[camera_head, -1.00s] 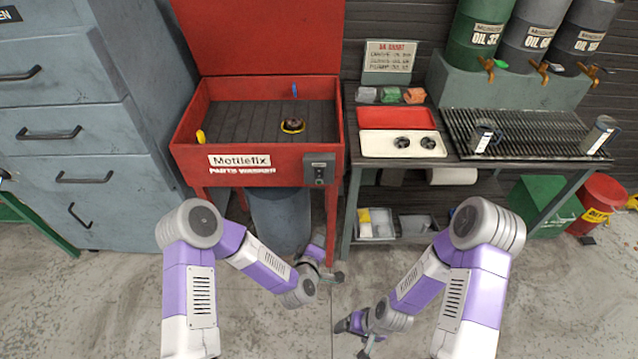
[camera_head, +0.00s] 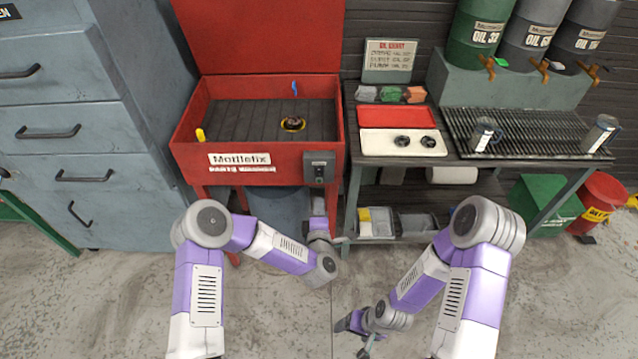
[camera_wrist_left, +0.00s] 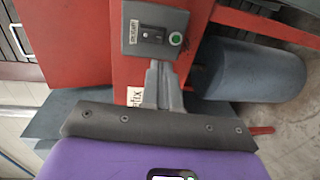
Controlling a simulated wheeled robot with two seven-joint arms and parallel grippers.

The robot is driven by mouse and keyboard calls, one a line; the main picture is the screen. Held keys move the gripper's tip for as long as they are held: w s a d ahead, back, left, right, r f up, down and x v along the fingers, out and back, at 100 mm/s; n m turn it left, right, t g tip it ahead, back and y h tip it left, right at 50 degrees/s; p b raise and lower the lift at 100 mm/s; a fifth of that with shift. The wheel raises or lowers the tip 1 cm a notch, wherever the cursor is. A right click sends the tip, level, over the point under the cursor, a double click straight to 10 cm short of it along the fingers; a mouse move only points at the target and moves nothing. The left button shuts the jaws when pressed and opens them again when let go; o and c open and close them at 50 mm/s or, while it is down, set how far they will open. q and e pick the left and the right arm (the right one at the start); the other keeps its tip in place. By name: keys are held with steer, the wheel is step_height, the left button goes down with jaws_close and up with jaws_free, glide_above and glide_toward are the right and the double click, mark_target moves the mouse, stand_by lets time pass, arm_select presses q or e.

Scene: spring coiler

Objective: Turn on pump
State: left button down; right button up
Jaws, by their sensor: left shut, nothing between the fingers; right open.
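The red parts washer (camera_head: 188,152) stands at the centre left with its lid raised. A grey switch box (camera_head: 319,167) is on its front right corner. My left gripper (camera_head: 318,206) is just below the box. In the left wrist view its fingers (camera_wrist_left: 161,68) are together and empty, with tips close to the box's lower edge; I cannot tell whether they touch. My right gripper (camera_head: 366,349) is low over the floor, open and empty.
The workbench to the right holds a red tray (camera_head: 385,116), a white tray (camera_head: 375,143) and a grate (camera_head: 530,127) with metal jugs. Grey drawers (camera_head: 70,155) stand at left. A blue-grey drum (camera_head: 280,205) is under the washer. Floor in front is free.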

arm_select(q)
steer(key=w, duration=0.3)
steer(key=w+f+b, duration=0.1)
steer(key=w, duration=0.3)
steer(key=w+b, duration=0.1)
steer(key=w, duration=0.2)
steer(key=shift+w+f, duration=0.2)
steer(key=shift+w, duration=0.1)
arm_select(e)
step_height(320, 180, down, 2)
steer(key=shift+f, duration=0.15)
steer(key=shift+f, duration=0.1)
arm_select(q)
steer(key=shift+w+f+b, duration=0.1)
steer(key=shift+w+b, duration=0.05)
steer(key=shift+b, duration=0.2)
arm_select(e)
steer(key=shift+f, duration=0.1)
arm_select(q)
glide_toward(319, 176)
steer(key=w+f, duration=0.1)
steer(key=w, duration=0.1)
steer(key=s+f+p, duration=0.1)
steer(key=s, duration=0.8)
steer(key=shift+f, duration=0.25)
arm_select(e)
steer(key=shift+s+a+r, duration=0.25)
steer(key=shift+s+r, duration=0.25)
steer(key=shift+r, duration=0.1)
